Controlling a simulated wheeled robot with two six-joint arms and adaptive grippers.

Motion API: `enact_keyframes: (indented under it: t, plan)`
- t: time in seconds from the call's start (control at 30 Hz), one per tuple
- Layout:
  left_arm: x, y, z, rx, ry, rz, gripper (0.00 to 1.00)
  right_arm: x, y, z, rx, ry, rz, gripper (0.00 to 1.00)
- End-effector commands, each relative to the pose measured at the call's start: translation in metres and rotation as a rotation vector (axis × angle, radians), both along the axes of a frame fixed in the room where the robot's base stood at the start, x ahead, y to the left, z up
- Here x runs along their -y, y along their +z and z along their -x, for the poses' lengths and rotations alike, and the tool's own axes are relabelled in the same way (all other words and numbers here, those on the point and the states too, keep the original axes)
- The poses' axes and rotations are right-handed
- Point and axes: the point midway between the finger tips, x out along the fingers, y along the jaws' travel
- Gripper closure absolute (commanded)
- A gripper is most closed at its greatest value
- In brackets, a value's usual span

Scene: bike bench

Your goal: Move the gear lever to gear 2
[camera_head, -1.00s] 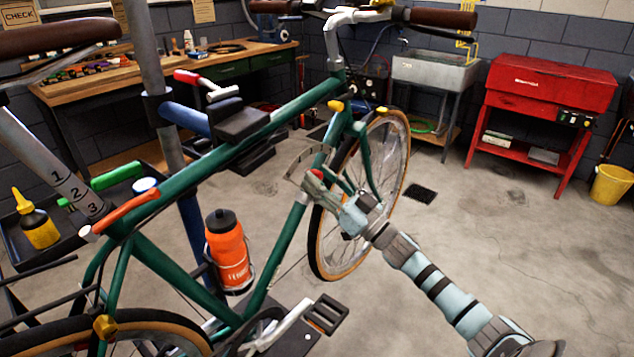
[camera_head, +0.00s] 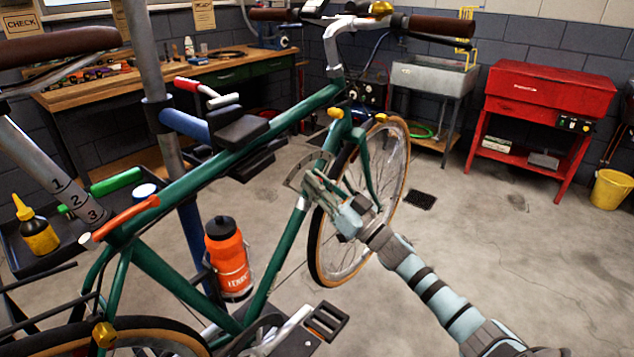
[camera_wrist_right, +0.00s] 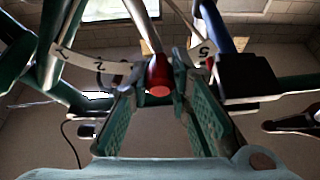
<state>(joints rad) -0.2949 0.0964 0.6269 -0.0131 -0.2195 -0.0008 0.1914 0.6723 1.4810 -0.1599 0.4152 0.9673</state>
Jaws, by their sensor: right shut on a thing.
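The gear lever's red tip (camera_wrist_right: 159,78) is between the two fingers of my right gripper (camera_wrist_right: 170,85) in the wrist view. My right gripper (camera_head: 316,186) is shut on the lever at the green bike frame's down tube. A pale curved gear plate (camera_head: 298,166) sits just behind the fingers. In the wrist view the plate (camera_wrist_right: 78,60) shows a 2 left of the lever and a 5 to its right; the marks between are hidden by the lever and fingers. The lever is between those two numbers. My left gripper is not in view.
The green bike (camera_head: 180,195) is held by a stand clamp (camera_head: 236,130). An orange bottle (camera_head: 229,258) sits on the frame, left of my right arm. The front wheel (camera_head: 390,170) is right behind the gripper. Open floor lies to the right.

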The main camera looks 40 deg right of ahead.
Motion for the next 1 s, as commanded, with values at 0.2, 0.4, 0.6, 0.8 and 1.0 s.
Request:
enact_keyframes:
  t: [0.2, 0.4, 0.6, 0.8, 1.0]
  plan:
    - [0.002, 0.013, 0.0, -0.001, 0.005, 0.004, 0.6, 0.005, 0.004, -0.001, -0.018, 0.0, -0.057, 1.0]
    - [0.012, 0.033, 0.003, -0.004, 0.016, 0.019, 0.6, 0.015, 0.008, -0.004, -0.054, -0.002, -0.172, 1.0]
    - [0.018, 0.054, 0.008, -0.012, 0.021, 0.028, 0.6, 0.029, 0.009, -0.007, -0.1, -0.001, -0.324, 1.0]
    - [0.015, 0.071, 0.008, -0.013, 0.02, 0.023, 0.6, 0.041, 0.006, -0.007, -0.145, 0.0, -0.47, 1.0]
    - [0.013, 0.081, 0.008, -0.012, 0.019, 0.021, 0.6, 0.05, 0.002, -0.006, -0.179, 0.001, -0.583, 1.0]
